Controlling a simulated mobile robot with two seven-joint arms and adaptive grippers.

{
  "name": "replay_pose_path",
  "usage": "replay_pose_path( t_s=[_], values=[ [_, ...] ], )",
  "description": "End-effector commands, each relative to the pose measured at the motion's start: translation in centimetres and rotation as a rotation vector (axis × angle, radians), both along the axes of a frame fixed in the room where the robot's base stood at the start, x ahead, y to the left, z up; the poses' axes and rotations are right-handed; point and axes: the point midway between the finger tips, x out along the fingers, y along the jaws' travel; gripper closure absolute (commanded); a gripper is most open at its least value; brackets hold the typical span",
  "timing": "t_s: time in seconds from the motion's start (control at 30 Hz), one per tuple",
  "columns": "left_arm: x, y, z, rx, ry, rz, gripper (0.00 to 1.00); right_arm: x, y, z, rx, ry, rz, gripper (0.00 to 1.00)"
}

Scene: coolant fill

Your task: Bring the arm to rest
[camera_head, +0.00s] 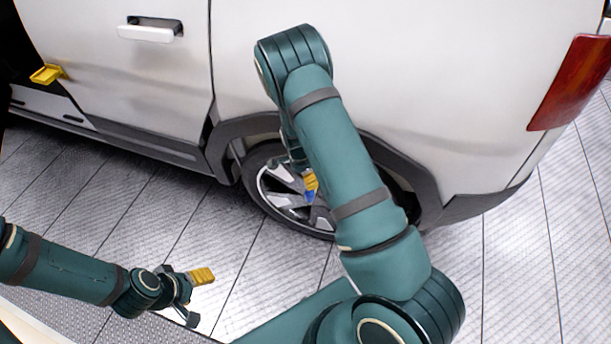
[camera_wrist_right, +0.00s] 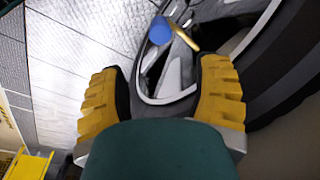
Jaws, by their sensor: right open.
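My right arm reaches up across the car's rear side, and its gripper (camera_head: 311,181) hangs in front of the rear wheel, partly hidden by the arm. In the right wrist view the two yellow fingers (camera_wrist_right: 160,85) stand wide apart with nothing held between them. A small blue round piece (camera_wrist_right: 160,30) on a brass-coloured stem is beyond the fingertips, in front of the wheel spokes. A bit of blue (camera_head: 309,195) also shows under the gripper in the head view. My left gripper (camera_head: 196,297) is low at the left over the floor, fingers apart and empty.
The white car (camera_head: 450,70) fills the back, with its rear wheel (camera_head: 285,205) close to my right gripper. A yellow piece (camera_head: 47,74) is at the car's left opening. A yellow object (camera_wrist_right: 28,163) shows at the wrist view's lower left. The tiled floor (camera_head: 520,260) at right is clear.

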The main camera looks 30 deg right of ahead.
Motion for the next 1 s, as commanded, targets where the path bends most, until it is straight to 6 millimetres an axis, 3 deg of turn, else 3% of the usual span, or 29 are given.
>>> replay_pose_path(
  t_s=[0.33,0.47,0.57,0.73,0.9,1.0],
  values=[
    [0.0,0.0,0.0,0.0,0.0,0.0,0.41,0.0,0.0,-0.1,0.001,0.0,0.004,0.36],
    [0.0,0.0,0.0,0.0,0.0,0.0,0.41,-1.2,1.1,-0.7,0.029,0.008,0.079,0.36],
    [0.0,0.0,0.0,0.0,0.0,0.0,0.41,-3.4,3.3,-1.6,0.084,0.012,0.238,0.36],
    [0.0,0.0,0.0,0.0,0.0,0.0,0.41,-8.3,9.3,-2.0,0.2,-0.031,0.648,0.36],
    [0.0,0.0,0.0,0.0,0.0,0.0,0.41,-12.8,15.0,-0.4,0.27,-0.136,1.066,0.36],
    [0.0,0.0,0.0,0.0,0.0,0.0,0.41,-14.7,17.5,1.0,0.281,-0.204,1.263,0.36]
  ],
)
